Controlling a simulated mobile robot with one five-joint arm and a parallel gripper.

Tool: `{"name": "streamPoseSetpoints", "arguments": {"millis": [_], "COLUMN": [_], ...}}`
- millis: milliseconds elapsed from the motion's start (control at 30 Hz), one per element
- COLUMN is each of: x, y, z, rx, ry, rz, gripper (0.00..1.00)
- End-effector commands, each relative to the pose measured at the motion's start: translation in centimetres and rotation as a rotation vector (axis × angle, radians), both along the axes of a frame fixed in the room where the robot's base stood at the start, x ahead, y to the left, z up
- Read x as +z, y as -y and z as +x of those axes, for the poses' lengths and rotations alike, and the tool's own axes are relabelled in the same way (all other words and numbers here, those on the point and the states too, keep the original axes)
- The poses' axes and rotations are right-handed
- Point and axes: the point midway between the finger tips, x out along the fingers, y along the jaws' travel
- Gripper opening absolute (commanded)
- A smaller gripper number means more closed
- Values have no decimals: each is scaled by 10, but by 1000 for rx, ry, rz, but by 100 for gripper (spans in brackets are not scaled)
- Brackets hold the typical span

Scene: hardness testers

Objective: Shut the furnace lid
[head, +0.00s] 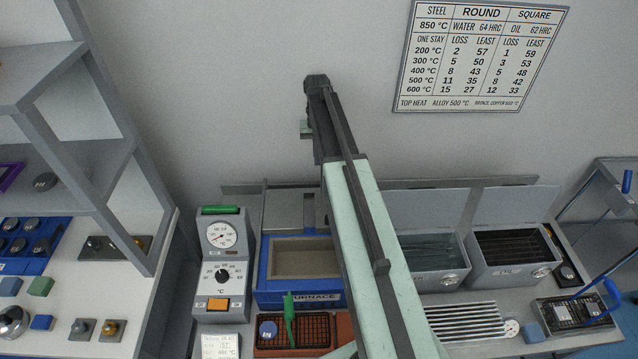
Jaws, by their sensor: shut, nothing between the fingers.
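The furnace (262,288) is a blue box with a "FURNACE" label on its front, standing on the bench left of my arm. Its pale rectangular chamber (303,262) is uncovered at the top. A grey panel (285,212), which looks like the lid, stands raised behind the chamber, and its right part is hidden by my arm. My arm reaches up across the middle of the view, in front of the furnace's right side.
A control box (221,262) with dial and knob stands left of the furnace. In front is a dark grid rack (300,335) with a green-handled tool. Right of my arm are two open grey tanks (510,262) with raised lids and a ribbed metal rack (465,325). A shelf (85,165) stands left.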

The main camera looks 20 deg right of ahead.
Motion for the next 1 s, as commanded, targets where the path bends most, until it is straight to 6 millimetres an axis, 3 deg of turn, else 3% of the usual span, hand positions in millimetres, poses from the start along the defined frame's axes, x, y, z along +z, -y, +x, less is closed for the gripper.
{"name": "streamPoseSetpoints", "arguments": {"millis": [100,367,800,1000], "x": [0,-11,-90,-99], "y": [13,11,2,1], "z": [8,4,-13,-16], "rx": [-20,-20,-18,-18], "ry": [-12,-12,-13,-13], "rz": [4,4,4,4], "gripper": [0,0,0,0]}}
